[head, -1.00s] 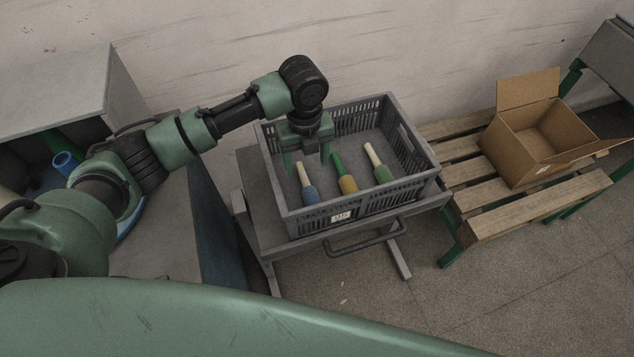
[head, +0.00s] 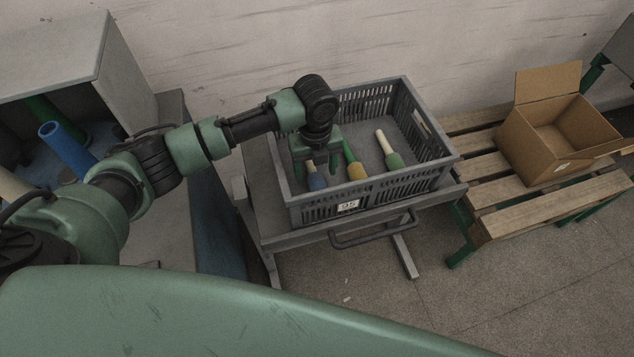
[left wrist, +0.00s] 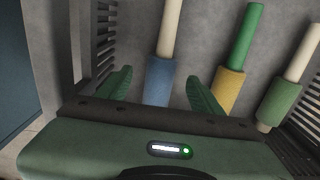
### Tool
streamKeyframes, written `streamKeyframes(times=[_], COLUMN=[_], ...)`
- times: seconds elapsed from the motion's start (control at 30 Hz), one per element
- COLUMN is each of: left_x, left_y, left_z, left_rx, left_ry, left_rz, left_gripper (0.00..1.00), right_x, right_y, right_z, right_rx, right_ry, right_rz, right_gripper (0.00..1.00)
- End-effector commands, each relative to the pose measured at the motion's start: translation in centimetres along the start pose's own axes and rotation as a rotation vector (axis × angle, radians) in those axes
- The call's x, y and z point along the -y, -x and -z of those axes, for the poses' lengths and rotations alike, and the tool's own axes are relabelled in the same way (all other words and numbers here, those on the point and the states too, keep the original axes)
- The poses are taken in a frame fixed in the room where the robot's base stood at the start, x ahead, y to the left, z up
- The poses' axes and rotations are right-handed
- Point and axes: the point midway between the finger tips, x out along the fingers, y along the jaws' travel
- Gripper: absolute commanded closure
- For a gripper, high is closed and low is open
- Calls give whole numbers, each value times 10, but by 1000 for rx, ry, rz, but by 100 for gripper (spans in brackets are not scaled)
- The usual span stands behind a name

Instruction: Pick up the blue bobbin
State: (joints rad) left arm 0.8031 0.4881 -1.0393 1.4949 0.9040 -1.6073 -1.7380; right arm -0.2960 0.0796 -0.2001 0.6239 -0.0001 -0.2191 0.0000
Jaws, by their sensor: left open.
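The blue bobbin (head: 316,181) lies in the grey crate (head: 375,203), at its left side. It has a blue wound part and a cream tube end, and it also shows in the left wrist view (left wrist: 158,82). My left gripper (head: 315,176) is over the crate, pointing down, open and empty. In the left wrist view its two green fingers (left wrist: 160,95) stand on either side of the blue bobbin, apart from it. How high the fingertips are above it is hard to tell. My right gripper is not in view.
A yellow bobbin with a green tube (head: 356,170) and a green bobbin with a cream tube (head: 393,159) lie to the right in the crate. The slatted crate walls are close on the left. A cardboard box (head: 545,150) stands on a wooden pallet (head: 550,205).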

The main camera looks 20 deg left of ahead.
Motion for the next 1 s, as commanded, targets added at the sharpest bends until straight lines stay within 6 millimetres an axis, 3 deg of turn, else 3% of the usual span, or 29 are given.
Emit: streamKeyframes(times=[0.2, 0.5, 0.53, 0.77, 1.0], left_x=[2, 1, 1, 1, 1], left_y=[-31, -38, -38, -38, -37], left_z=[2, 1, 1, 1, 1], left_rx=[-2, 1, 1, 1, 1], left_ry=[0, 0, 0, 0, 0], left_rz=[-2, -1, -1, -1, 0], left_gripper=[34, 34, 37, 100, 100], right_x=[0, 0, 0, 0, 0], right_y=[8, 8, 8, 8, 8], right_z=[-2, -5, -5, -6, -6], right_rx=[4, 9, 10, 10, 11], right_ry=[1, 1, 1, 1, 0], right_rz=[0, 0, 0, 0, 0], right_gripper=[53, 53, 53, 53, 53])
